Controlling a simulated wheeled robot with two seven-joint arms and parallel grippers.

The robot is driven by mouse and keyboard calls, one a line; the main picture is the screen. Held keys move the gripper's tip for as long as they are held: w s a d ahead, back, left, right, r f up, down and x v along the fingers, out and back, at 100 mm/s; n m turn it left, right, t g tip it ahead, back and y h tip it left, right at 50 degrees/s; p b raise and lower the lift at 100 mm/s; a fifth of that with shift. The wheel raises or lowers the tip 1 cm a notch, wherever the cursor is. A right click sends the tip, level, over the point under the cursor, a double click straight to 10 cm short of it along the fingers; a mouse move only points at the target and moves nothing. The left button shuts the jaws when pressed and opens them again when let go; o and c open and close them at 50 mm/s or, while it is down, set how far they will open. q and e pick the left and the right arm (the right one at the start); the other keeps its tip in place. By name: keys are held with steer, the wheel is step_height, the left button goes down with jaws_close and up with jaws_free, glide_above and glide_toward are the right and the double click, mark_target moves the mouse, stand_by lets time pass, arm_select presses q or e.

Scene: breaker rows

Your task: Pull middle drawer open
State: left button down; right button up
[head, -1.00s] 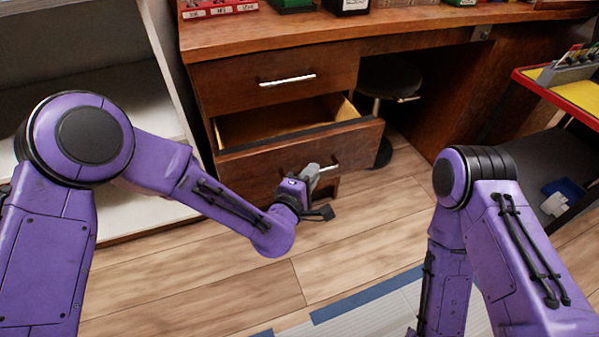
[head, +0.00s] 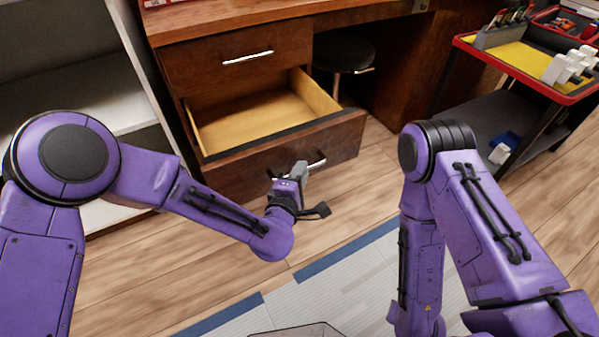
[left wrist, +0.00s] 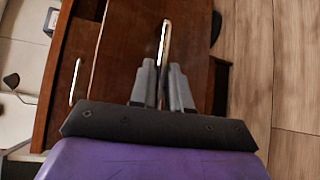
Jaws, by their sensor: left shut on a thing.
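The middle drawer (head: 335,142) of the brown wooden desk stands well open, and its pale, empty-looking inside (head: 262,117) shows in the head view. My left gripper (head: 301,168) is at the drawer front, shut on its metal bar handle (head: 318,163). In the left wrist view the two grey fingers (left wrist: 163,75) sit on either side of the handle (left wrist: 165,40). The top drawer (head: 210,62) is closed, with its own bar handle (head: 247,58). My right arm shows at the right of the head view, but its gripper is out of view.
A dark round stool (head: 342,54) stands under the desk, right of the drawers. A cart with a red-rimmed yellow tray (head: 515,60) is at the right. White shelves (head: 90,60) stand at the left. Wooden floor (head: 150,255) is clear before the drawer.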

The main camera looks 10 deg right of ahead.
arm_select(q)
steer(key=c, duration=1.2)
jaws_free()
steer(key=shift+o, duration=0.2)
steer(key=p+v, duration=0.2)
steer(key=v, duration=0.8)
steer(key=shift+s+a, duration=0.2)
steer(key=shift+s, duration=0.05)
